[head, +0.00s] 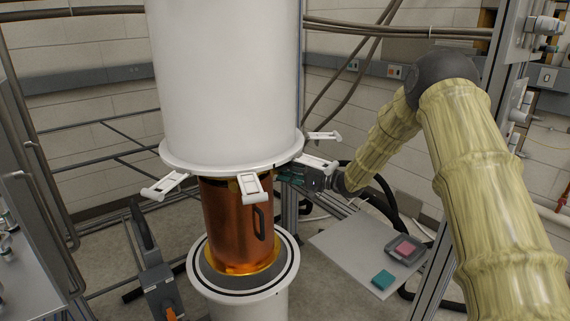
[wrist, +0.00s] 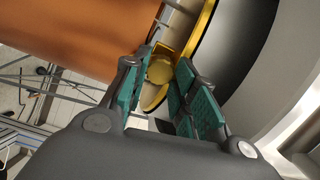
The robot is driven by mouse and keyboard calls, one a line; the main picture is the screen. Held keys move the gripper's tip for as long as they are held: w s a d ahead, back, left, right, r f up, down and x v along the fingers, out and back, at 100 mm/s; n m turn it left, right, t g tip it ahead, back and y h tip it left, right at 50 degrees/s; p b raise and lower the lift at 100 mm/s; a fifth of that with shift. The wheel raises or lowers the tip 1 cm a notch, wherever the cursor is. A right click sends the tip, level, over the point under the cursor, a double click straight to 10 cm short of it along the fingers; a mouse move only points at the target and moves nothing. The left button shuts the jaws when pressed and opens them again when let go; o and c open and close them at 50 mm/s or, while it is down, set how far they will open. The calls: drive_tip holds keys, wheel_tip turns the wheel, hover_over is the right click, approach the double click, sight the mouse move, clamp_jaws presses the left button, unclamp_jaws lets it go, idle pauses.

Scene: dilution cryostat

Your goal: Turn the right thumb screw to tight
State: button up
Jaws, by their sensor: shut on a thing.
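The right thumb screw (wrist: 160,70) is a small gold knob beside the gold flange (wrist: 207,22) in the wrist view. My gripper (wrist: 161,80) has its two teal-padded fingers on either side of the knob and is shut on it. In the head view my gripper (head: 298,176) reaches in from the right, just under the white vessel's rim, at the upper right of the copper can (head: 224,215). The knob itself is hidden in the head view. The frames do not show how tight the screw is.
The white vessel (head: 225,80) hangs above, with white clamp arms (head: 254,189) sticking out around its rim, close to my gripper. A white base ring (head: 243,291) stands below the can. A grey plate (head: 350,248) with a tray (head: 407,249) and a teal block (head: 383,280) lies at the right.

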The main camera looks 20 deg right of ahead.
drive_tip(key=m+p, duration=0.3)
drive_tip(key=m, duration=0.1)
drive_tip(key=shift+d+m, duration=0.1)
drive_tip(key=shift+m, duration=0.2)
idle(0.4)
drive_tip(key=o, duration=1)
drive_tip(key=shift+f, duration=0.1)
drive_tip(key=v, duration=1.2)
